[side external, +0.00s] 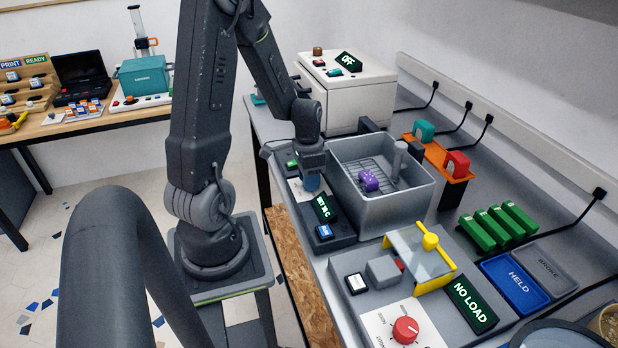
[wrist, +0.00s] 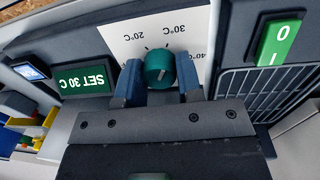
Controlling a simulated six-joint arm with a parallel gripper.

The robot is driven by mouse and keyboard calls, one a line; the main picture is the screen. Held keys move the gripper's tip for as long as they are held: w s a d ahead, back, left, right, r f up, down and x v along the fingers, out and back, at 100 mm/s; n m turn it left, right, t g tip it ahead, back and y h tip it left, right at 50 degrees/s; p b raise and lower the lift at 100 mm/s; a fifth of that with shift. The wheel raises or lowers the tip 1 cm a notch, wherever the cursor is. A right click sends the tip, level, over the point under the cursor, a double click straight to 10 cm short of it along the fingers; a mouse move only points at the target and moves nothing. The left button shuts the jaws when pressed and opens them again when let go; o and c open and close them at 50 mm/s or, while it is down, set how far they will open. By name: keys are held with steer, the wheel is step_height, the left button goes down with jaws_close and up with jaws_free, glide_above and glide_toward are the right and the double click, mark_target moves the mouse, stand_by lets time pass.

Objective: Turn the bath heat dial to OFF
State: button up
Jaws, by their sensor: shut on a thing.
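The bath heat dial (wrist: 160,70) is a round teal knob on a white card (wrist: 115,40) printed with 20°C, 30°C and 40°C marks, upside down in the wrist view. No OFF mark shows there; part of the card is hidden by my gripper. My gripper (wrist: 159,75) is shut on the dial, one blue finger on each side. In the side view my gripper (side external: 312,184) points down at the control panel and hides the dial. The green display (wrist: 84,80) reads SET 30 C; it also shows in the side view (side external: 324,208).
A grey bath (side external: 400,205) with a rack and purple object (side external: 369,181) stands right beside the panel. A green rocker switch (wrist: 279,42) sits near the dial. A clear guard with a yellow frame (side external: 436,280) and a red dial (side external: 405,330) are nearer the camera.

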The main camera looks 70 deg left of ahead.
steer(key=n, duration=0.4)
steer(key=shift+n+t, duration=0.3)
steer(key=shift+n, duration=1.9)
steer(key=o, duration=0.9)
steer(key=shift+o, duration=0.2)
steer(key=shift+r, duration=0.1)
step_height(320, 180, up, 14)
steer(key=shift+s+a+f, duration=0.2)
steer(key=shift+s+a, duration=0.1)
steer(key=shift+s, duration=0.05)
